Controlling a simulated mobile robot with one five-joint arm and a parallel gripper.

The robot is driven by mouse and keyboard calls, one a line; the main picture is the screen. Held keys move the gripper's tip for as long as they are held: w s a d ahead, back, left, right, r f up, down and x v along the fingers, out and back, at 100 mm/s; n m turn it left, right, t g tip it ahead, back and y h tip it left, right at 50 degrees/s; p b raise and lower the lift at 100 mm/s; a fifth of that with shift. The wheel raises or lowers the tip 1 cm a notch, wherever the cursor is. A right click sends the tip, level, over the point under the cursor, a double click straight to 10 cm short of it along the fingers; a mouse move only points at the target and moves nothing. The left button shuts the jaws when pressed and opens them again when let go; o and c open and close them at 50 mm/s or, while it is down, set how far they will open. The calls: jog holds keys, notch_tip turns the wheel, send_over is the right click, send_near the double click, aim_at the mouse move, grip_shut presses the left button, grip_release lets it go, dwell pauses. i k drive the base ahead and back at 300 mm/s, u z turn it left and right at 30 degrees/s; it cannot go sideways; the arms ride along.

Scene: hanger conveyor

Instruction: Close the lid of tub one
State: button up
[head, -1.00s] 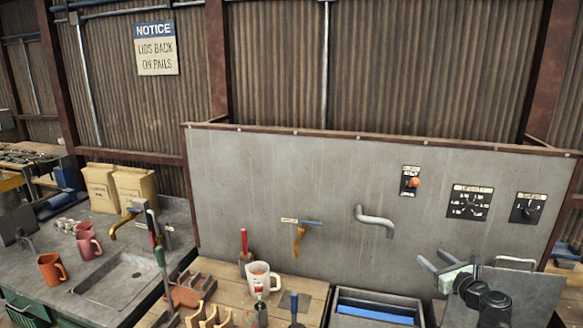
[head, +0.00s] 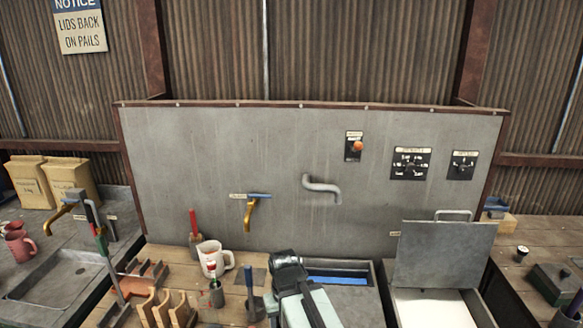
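A grey tub (head: 388,295) with a white inside stands at the lower right of the bench. Its flat grey lid (head: 445,255) stands up at the back, with a bar handle (head: 453,213) on its top edge. I cannot read a label that tells which is tub one. My arm (head: 288,265) rises in front of the second tub and hides its left part. My gripper's fingers do not show in this view.
A white mug (head: 214,260), upright tools and brown racks (head: 170,308) crowd the bench left of my arm. A bent pipe (head: 320,186) and a yellow tap (head: 250,210) stick out from the grey panel. A wooden bench (head: 510,265) lies at right.

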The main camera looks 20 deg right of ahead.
aim_at(435, 254)
jog(key=u, duration=0.55)
jog(key=k, duration=0.35)
jog(key=u, duration=0.4)
